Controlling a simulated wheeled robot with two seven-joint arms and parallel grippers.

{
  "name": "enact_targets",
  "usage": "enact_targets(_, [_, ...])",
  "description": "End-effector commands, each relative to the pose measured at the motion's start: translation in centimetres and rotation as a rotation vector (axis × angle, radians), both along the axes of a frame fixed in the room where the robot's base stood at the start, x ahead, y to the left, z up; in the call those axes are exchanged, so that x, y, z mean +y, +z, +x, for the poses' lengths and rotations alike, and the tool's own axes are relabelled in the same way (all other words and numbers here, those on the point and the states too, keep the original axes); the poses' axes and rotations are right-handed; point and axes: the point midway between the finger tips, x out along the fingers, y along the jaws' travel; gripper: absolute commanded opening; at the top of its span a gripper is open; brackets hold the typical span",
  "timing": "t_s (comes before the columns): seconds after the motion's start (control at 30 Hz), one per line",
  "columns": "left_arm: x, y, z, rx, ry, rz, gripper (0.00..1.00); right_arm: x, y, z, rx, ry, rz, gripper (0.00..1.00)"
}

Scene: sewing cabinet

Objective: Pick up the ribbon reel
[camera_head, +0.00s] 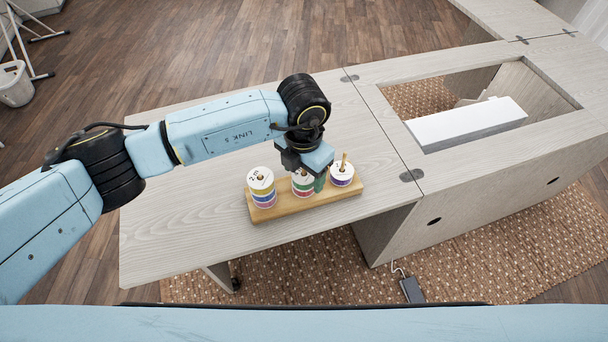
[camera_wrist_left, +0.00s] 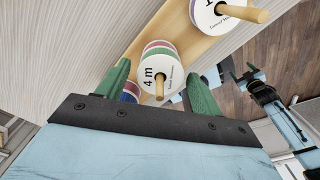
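A wooden stand (camera_head: 295,206) on the table holds three stacks of ribbon reels on pegs: a left stack (camera_head: 262,190), a middle stack (camera_head: 301,188) and a right stack (camera_head: 342,177). The frames do not show which reel the task means. My left gripper (camera_head: 306,181) is over the middle stack, pointing down. In the left wrist view, its green fingers (camera_wrist_left: 160,70) are open, one on each side of the middle stack (camera_wrist_left: 157,70), whose white top reads "4 m". I cannot tell whether they touch it.
The pale wooden table (camera_head: 180,235) has free room left of the stand and behind it. The table's front edge runs close to the stand.

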Motion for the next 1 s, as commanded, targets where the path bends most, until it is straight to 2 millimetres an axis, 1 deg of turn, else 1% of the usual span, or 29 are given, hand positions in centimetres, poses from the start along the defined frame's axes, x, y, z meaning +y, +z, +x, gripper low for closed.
enact_targets(0.03, [0.0, 0.0, 0.0, 0.0, 0.0, 0.0, 0.59, 0.0, 0.0, 0.0, 0.0, 0.0, 0.0, 0.73])
enact_targets(0.2, [0.0, 0.0, 0.0, 0.0, 0.0, 0.0, 0.37, 0.0, 0.0, 0.0, 0.0, 0.0, 0.0, 0.73])
enact_targets(0.3, [0.0, 0.0, 0.0, 0.0, 0.0, 0.0, 0.26, 0.0, 0.0, 0.0, 0.0, 0.0, 0.0, 0.73])
enact_targets(0.5, [0.0, 0.1, 0.0, 0.0, 0.001, 0.0, 0.26, 0.0, 0.0, 0.0, 0.0, -0.001, -0.001, 0.73])
enact_targets(0.57, [0.0, 0.4, 0.0, -0.001, 0.0, -0.001, 0.26, 0.0, 0.0, 0.0, 0.0, -0.001, -0.001, 0.73])
enact_targets(0.63, [0.0, 1.2, 0.1, -0.001, 0.001, -0.001, 0.26, 0.0, 0.1, 0.0, 0.0, -0.001, -0.001, 0.73])
enact_targets(0.77, [0.0, 3.6, 0.1, -0.004, 0.0, -0.002, 0.26, 0.0, 0.4, 0.1, -0.001, -0.001, 0.0, 0.73])
enact_targets(0.9, [0.0, 6.6, 0.1, -0.005, 0.0, -0.002, 0.26, 0.0, 0.5, 0.1, -0.001, -0.002, 0.0, 0.73])
enact_targets(1.0, [0.0, 8.2, 0.1, -0.004, -0.001, -0.001, 0.26, 0.2, 0.6, 0.1, -0.002, -0.003, 0.003, 0.73])
